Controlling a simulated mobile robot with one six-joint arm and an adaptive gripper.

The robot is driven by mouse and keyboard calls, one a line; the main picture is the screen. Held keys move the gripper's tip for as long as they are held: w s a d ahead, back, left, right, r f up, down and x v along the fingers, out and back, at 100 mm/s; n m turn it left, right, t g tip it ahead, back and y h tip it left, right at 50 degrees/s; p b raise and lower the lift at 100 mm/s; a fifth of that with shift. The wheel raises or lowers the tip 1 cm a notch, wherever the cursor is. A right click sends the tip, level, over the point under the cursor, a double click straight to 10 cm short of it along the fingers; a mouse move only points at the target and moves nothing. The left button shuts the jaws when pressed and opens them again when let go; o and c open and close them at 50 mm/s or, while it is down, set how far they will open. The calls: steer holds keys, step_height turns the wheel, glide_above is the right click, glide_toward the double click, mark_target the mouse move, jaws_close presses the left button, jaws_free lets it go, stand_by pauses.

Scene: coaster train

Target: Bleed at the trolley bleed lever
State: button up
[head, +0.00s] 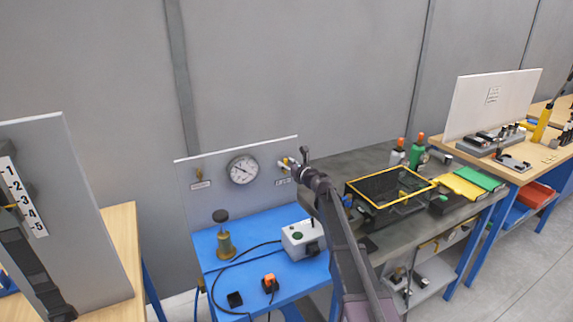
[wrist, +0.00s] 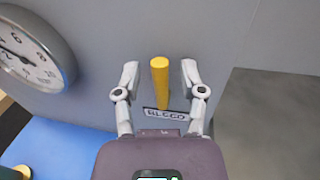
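The yellow bleed lever (wrist: 160,78) stands out from the grey panel above a label reading BLEED (wrist: 163,115) in the wrist view. My gripper (wrist: 160,72) is open, with one finger on each side of the lever and a visible gap to both. In the head view my gripper (head: 295,162) is at the right end of the trolley's back panel (head: 215,173), at the lever (head: 284,161), which it partly hides. A round dial gauge (head: 242,170) sits on the panel to the left; it also shows in the wrist view (wrist: 30,55).
The blue trolley top (head: 215,258) holds a white box with a green button (head: 302,239), a brass piece with a dark knob (head: 225,240) and cables. A dark bench (head: 375,160) with a yellow-rimmed case (head: 385,188) adjoins at right. A grey numbered board (head: 70,190) stands at left.

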jaws_close()
